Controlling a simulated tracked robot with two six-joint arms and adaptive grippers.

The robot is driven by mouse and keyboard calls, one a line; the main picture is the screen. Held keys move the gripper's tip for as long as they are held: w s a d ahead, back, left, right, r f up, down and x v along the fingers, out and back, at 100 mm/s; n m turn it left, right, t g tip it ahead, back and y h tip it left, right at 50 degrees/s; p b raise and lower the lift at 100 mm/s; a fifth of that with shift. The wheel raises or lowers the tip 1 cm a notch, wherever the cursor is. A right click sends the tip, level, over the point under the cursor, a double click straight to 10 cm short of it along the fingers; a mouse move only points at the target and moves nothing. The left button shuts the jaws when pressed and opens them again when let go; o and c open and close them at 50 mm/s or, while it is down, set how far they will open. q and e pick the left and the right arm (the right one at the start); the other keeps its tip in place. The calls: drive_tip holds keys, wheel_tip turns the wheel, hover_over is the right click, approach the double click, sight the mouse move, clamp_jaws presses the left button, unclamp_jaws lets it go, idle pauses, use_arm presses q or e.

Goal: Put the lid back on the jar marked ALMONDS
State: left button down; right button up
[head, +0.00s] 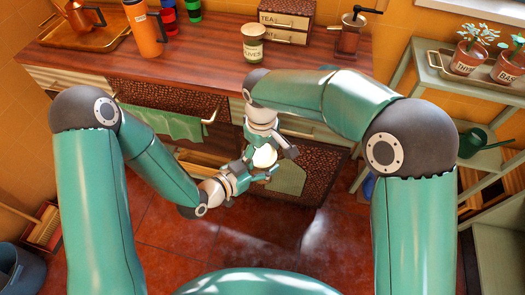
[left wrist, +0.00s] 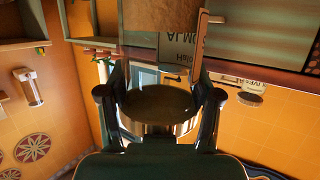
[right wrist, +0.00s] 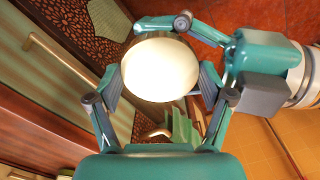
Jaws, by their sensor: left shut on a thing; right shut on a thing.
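My two grippers meet in mid-air in front of the counter. My right gripper (head: 270,151) reaches down from above; in the right wrist view its fingers (right wrist: 160,88) are shut on a smooth, round, cream lid (right wrist: 160,70). The lid also shows as a pale shape in the head view (head: 264,157).
A jar labelled OLIVES (head: 253,45) stands on the wooden counter (head: 205,62). Tea boxes (head: 283,25), a grinder (head: 348,35) and an orange flask (head: 145,30) stand nearby. A green towel (head: 170,122) hangs below. A plant shelf (head: 455,85) is at right.

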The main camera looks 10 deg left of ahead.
drive_tip(key=o, duration=1.2)
drive_tip(key=shift+r, duration=2.25)
wheel_tip(320, 180, up, 4)
drive_tip(key=n, duration=0.6)
drive_tip(key=shift+f, duration=0.25)
